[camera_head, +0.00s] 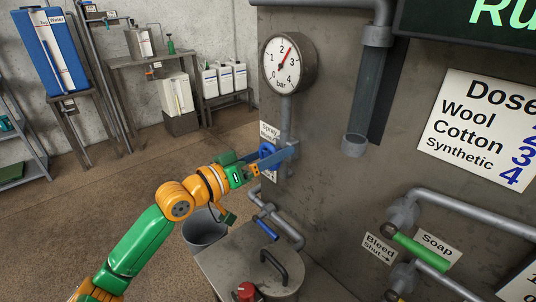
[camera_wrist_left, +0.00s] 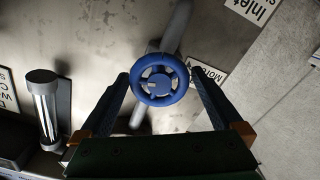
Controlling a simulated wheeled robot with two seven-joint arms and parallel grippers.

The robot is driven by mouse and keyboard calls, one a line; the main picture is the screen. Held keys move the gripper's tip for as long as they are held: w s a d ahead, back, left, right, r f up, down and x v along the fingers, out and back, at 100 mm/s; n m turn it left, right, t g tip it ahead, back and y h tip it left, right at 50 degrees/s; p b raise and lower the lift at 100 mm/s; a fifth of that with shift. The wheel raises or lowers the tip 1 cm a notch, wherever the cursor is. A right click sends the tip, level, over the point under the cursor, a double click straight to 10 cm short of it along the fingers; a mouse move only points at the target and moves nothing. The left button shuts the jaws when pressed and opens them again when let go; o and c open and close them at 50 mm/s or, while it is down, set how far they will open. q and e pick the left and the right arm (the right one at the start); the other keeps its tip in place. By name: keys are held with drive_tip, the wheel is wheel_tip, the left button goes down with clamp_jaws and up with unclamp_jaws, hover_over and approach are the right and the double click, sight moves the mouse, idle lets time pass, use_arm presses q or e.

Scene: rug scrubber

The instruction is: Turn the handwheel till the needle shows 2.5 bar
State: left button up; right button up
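The blue handwheel (camera_head: 267,152) is on a grey pipe on the machine's wall, partly hidden by my left gripper in the head view. In the wrist view the handwheel (camera_wrist_left: 160,80) sits between the two fingertips. My left gripper (camera_wrist_left: 158,76) is open, with one finger on each side of the rim and a narrow gap showing; contact is not clear. In the head view the gripper (camera_head: 274,163) reaches the wheel from the left. The round white gauge (camera_head: 290,64) is above it, its red needle pointing up and right between 2 and 3 bar. My right gripper is out of view.
A lidded metal drum (camera_head: 250,262) and a grey bucket (camera_head: 204,230) stand below my left arm. A blue-handled valve (camera_head: 266,229) is under the wheel. A vertical pipe end (camera_head: 354,145) is to the right. Tables and jugs stand far back left.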

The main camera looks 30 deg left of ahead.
use_arm(q)
drive_tip(key=b+v, duration=0.3)
drive_tip(key=v, duration=0.4)
drive_tip(key=shift+s, duration=0.1)
drive_tip(key=b+v, duration=0.2)
drive_tip(key=v, duration=0.7)
drive_tip(key=shift+f, duration=0.1)
